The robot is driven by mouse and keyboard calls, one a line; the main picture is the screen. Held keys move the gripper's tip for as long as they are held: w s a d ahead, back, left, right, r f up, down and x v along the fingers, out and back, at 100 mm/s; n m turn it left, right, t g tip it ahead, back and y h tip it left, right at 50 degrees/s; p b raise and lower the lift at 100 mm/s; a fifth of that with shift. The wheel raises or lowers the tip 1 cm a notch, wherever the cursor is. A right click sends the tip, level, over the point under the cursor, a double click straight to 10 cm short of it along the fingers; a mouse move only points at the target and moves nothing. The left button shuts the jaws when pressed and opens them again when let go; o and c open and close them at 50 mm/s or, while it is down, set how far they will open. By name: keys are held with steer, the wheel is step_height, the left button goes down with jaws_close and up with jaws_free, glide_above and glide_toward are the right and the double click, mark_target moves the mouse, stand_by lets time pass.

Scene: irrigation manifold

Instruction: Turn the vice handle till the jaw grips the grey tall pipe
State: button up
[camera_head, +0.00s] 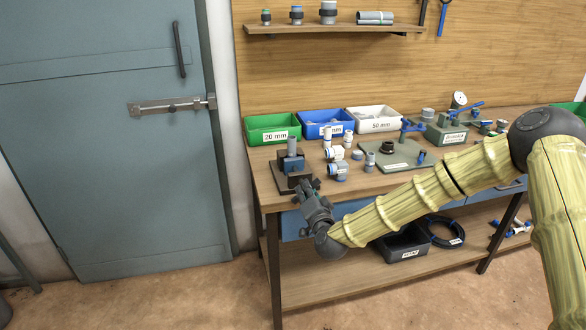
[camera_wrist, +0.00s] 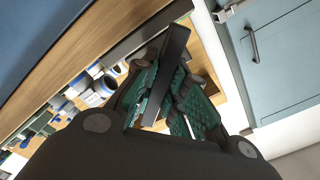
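The vice (camera_head: 292,165) is a small dark block on a dark base plate at the left front corner of the workbench. The grey tall pipe (camera_head: 292,146) stands upright in it; I cannot tell whether the jaw touches it. In the wrist view, the green-padded fingers of my gripper (camera_wrist: 170,88) lean in on both sides of a dark bar (camera_wrist: 173,50), apparently the vice handle. The fingers look shut on it, and its lower end reaches toward the palm. The pipe is not clear in the wrist view.
White and blue fittings (camera_head: 338,170) stand just right of the vice. Green (camera_head: 273,138), blue (camera_head: 326,131) and white (camera_head: 372,127) bins line the back. A grey-green plate (camera_head: 400,160) lies mid-bench. A blue door (camera_head: 110,130) is left; the floor before it is free.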

steer(key=o, duration=0.5)
steer(key=shift+o, duration=0.2)
steer(key=shift+s, duration=0.1)
steer(key=v, duration=0.7)
steer(key=s+d+f+n+g+h, duration=0.15)
steer(key=s+f+g, duration=0.25)
steer(key=s+f, duration=0.75)
steer(key=s+d+f+n+g+y, duration=0.1)
steer(key=s+d+f+n+g, duration=0.3)
steer(key=s+f, duration=0.75)
steer(key=s+d+f+g+h, duration=0.1)
steer(key=s+d+f+g, duration=0.2)
steer(key=s+d, duration=0.2)
steer(key=s+d+f+g+h, duration=0.2)
steer(key=s+d+f+g, duration=0.1)
steer(key=s, duration=0.9)
steer(key=s+d+f+g+h, duration=0.2)
steer(key=s+d+f, duration=0.3)
steer(key=s+d, duration=0.3)
steer(key=shift+s+f+g, duration=0.2)
steer(key=shift+s+g, duration=0.1)
steer(key=shift+g, duration=0.3)
